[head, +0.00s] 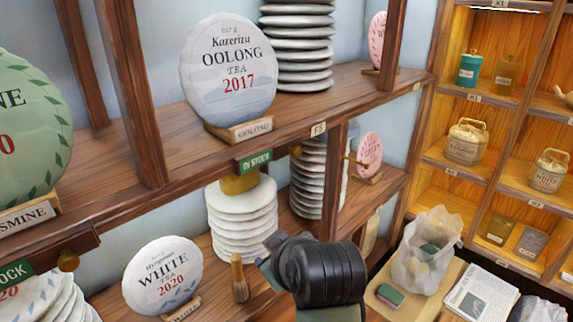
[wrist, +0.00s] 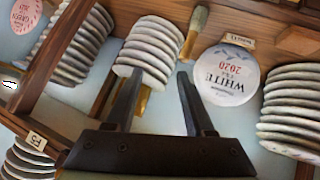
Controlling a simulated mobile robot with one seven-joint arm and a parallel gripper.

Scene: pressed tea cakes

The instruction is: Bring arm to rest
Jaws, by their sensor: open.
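My gripper (wrist: 160,72) is open in the wrist view, its two dark fingers spread with nothing visibly held between them. Beyond the fingertips stands a stack of white tea cakes (wrist: 150,47), partly behind the left finger; whether they touch is unclear. In the head view the dark end of my arm hangs low at the shelf front, right of the brush (head: 239,278) and below the same white stack (head: 242,216). The fingers are not clear there. A round White Tea 2020 cake (head: 163,275) stands left of the brush; it appears upside down in the wrist view (wrist: 226,75).
The upper shelf holds an Oolong Tea 2017 cake (head: 229,70) and a tall stack (head: 297,45). Wooden posts (head: 133,95) divide the shelves. At lower right, a crumpled white bag (head: 427,247) and a green sponge-like block (head: 390,295) rest on a tray (head: 452,278).

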